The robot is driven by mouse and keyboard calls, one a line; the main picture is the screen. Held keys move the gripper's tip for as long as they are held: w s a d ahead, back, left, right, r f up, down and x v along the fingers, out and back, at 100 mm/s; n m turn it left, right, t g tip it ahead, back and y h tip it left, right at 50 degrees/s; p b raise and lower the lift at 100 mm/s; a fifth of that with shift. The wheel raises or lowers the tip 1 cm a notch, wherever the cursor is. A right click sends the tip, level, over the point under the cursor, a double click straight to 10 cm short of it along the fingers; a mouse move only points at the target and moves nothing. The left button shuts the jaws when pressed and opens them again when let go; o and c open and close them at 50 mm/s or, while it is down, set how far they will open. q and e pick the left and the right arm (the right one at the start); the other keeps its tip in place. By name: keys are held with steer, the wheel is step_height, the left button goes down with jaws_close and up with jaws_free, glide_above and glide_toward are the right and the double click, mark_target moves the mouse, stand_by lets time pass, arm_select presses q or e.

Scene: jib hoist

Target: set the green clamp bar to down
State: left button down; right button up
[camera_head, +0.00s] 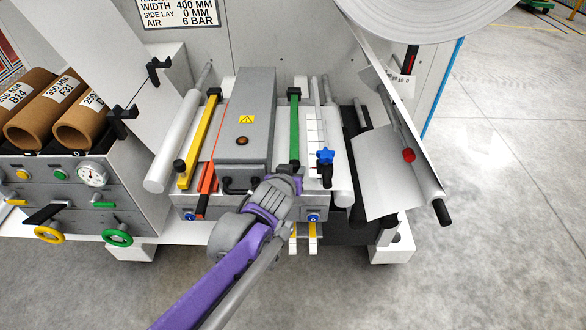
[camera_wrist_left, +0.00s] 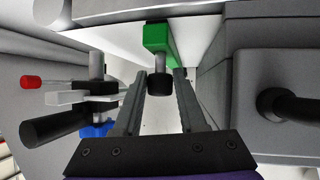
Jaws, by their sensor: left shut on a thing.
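The green clamp bar (camera_head: 294,128) runs front to back on the machine, right of the grey housing with the warning label. Its green end (camera_wrist_left: 158,38) shows at the top of the left wrist view, with a grey stem and a black knob (camera_wrist_left: 160,84) on it. My left gripper (camera_head: 288,172) is at the front end of the bar in the head view. In the left wrist view its two fingers (camera_wrist_left: 160,100) are on either side of the black knob, and it is shut on it. I cannot tell how far the bar is raised. My right gripper is not in view.
A yellow bar (camera_head: 200,138) and an orange bar (camera_head: 207,180) lie left of the grey housing (camera_head: 246,125). A blue star knob (camera_head: 325,156) and a red knob (camera_head: 408,155) stand to the right. A black handle (camera_wrist_left: 288,105) is close right of my fingers.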

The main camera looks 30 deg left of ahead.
arm_select(q)
steer(key=shift+s+d+f, duration=0.1)
steer(key=shift+f, duration=0.1)
steer(key=c, duration=0.8)
jaws_free()
steer(key=shift+o, duration=0.2)
steer(key=shift+r, duration=0.1)
steer(key=p+v, duration=0.3)
steer(key=v, duration=0.7)
steer(key=shift+s+r+p, duration=0.15)
steer(key=shift+s+p, duration=0.05)
steer(key=shift+p, duration=0.2)
steer(key=shift+d, duration=0.1)
